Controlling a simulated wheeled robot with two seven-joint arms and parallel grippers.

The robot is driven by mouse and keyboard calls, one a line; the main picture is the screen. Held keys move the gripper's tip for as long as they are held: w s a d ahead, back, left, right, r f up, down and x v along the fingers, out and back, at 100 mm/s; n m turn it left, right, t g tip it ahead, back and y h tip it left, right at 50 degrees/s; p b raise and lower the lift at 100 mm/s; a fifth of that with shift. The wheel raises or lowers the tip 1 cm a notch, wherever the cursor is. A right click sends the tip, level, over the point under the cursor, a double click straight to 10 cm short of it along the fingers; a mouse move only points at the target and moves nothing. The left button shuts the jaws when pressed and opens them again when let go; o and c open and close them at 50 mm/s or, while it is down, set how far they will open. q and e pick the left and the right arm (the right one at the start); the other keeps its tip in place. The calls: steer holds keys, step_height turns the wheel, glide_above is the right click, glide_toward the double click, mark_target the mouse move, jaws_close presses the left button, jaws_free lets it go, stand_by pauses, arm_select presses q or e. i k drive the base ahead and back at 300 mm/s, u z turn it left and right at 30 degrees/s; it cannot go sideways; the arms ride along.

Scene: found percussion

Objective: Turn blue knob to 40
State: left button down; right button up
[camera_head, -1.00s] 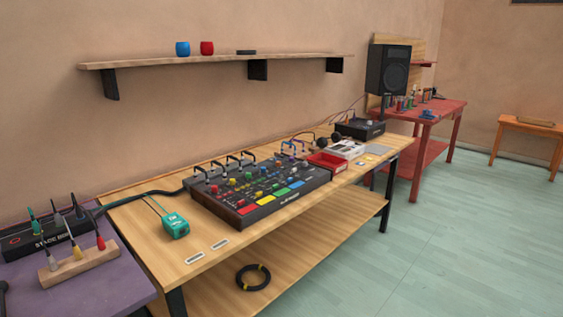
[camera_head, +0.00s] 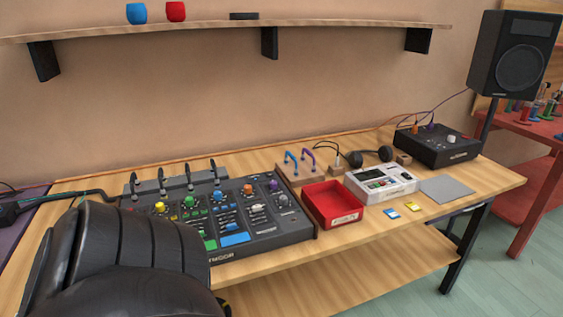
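The mixer (camera_head: 262,240) is a dark console on the wooden workbench, left of the middle. A large black part of my arm covers the mixer's left front. Neither gripper is in view.
Right of the mixer are a red tray (camera_head: 347,218), a white device (camera_head: 381,191), headphones (camera_head: 370,156) and a black box (camera_head: 437,145). A wall shelf (camera_head: 205,29) with a blue cup (camera_head: 136,13) and a red cup (camera_head: 176,11) hangs above. A speaker (camera_head: 517,52) stands at right.

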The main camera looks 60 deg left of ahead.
mark_target(217, 195)
steer(key=i, duration=1)
steer(key=u, duration=3.2)
